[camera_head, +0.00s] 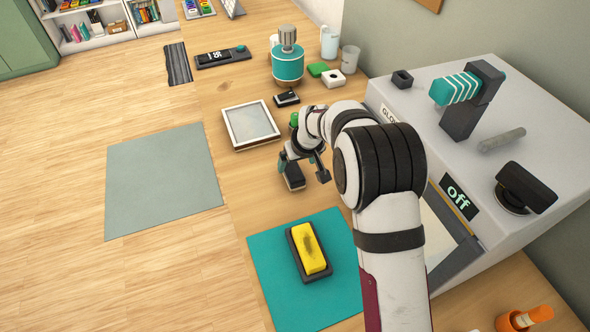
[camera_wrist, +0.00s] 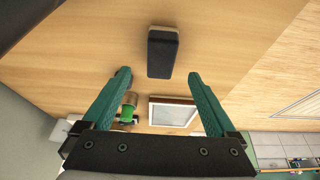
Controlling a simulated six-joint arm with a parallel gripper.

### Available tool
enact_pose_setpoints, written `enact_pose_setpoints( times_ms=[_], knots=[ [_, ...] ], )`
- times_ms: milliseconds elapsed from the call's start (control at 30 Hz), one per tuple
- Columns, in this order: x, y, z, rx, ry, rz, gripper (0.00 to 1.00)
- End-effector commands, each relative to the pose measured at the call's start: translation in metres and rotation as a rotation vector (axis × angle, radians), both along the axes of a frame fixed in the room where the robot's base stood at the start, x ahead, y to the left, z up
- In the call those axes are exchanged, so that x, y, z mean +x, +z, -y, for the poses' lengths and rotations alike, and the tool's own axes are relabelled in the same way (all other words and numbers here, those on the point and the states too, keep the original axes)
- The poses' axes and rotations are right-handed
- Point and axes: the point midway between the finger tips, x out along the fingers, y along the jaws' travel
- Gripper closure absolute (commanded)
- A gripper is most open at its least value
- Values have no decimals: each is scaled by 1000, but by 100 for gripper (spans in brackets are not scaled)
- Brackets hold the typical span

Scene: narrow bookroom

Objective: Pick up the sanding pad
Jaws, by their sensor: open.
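The sanding pad appears to be a dark block with a lighter lower edge; it lies on the wooden tabletop below my gripper in the head view (camera_head: 293,178). In the wrist view, the dark block (camera_wrist: 162,52) lies just beyond the fingertips, roughly centred between them. My gripper (camera_head: 304,168) has teal fingers spread wide, with nothing between them; they also show in the wrist view (camera_wrist: 158,76). The fingers look apart from the block. My arm hides part of the table around it.
A white-framed tray (camera_head: 250,124) lies behind the block, with a green-topped item (camera_head: 293,119) nearby. A yellow sponge in a black holder (camera_head: 311,250) sits on a teal mat (camera_head: 273,297) in front. A big grey glovebox (camera_head: 440,130) stands to the right.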

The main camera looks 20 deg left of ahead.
Motion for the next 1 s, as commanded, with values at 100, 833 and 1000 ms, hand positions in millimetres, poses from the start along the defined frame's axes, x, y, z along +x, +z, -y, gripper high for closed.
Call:
enact_pose_setpoints(
  times_ms=[100, 833, 1000],
  knots=[
    [5, -17, -5, 0, -1, 0, 7],
    [21, -67, -23, 4, -2, 1, 38],
    [21, -67, -23, 3, -2, 0, 69]
  ],
)
